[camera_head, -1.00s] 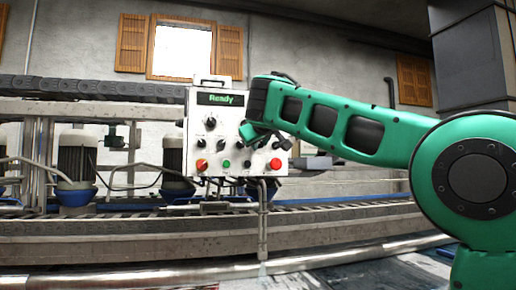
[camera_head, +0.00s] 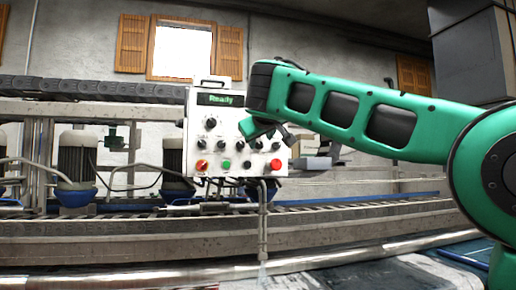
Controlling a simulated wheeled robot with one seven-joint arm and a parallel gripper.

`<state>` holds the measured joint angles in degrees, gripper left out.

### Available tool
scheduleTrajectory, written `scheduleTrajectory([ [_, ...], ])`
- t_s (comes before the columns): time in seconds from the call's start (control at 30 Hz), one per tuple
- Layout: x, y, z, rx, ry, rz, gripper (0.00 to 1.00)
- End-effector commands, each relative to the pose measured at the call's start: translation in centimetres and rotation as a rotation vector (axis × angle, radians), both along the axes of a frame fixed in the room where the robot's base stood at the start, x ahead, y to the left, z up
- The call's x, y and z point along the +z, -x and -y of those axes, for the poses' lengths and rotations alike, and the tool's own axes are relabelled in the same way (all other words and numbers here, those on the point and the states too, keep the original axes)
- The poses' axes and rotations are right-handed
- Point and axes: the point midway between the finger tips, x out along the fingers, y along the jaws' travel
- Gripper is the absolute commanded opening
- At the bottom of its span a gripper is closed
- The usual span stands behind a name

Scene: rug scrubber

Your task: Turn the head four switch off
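A white control box (camera_head: 190,135) stands near the picture's middle, with a green "Ready" display (camera_head: 218,99). A row of small black switches (camera_head: 221,146) runs across it below a larger dial (camera_head: 211,122). Labels are too small to read, so I cannot tell which switch is head four. My gripper (camera_head: 284,140) is at the right part of the box, in front of the right end of the switch row, and partly hides it. Its fingers are small and dark; I cannot tell whether they are open or touch a switch.
Below the switches are an orange-red knob (camera_head: 202,165), a green button (camera_head: 227,164) and a red button (camera_head: 276,164). Behind is a conveyor frame (camera_head: 120,233) with motors (camera_head: 77,160) and blue brush housings. My green arm fills the right side.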

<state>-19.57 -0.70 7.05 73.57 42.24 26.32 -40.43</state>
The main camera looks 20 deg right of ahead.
Motion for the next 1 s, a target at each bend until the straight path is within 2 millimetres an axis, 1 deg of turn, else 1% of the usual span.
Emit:
scheduleTrajectory([
  [0.03,0.4,1.0,-0.2,0.002,-0.001,0.002,0.4],
  [0.2,0.9,3.8,-0.8,0.001,0.0,0.0,0.4],
  [0.3,1.2,4.9,-1.0,0.0,-0.001,0.0,0.4],
  [0.4,1.3,5.6,-1.2,0.0,-0.001,-0.001,0.4],
  [0.53,1.4,6.0,-1.2,-0.001,-0.001,-0.002,0.4],
  [1.0,1.3,6.0,-1.1,-0.002,0.0,-0.004,0.4],
])
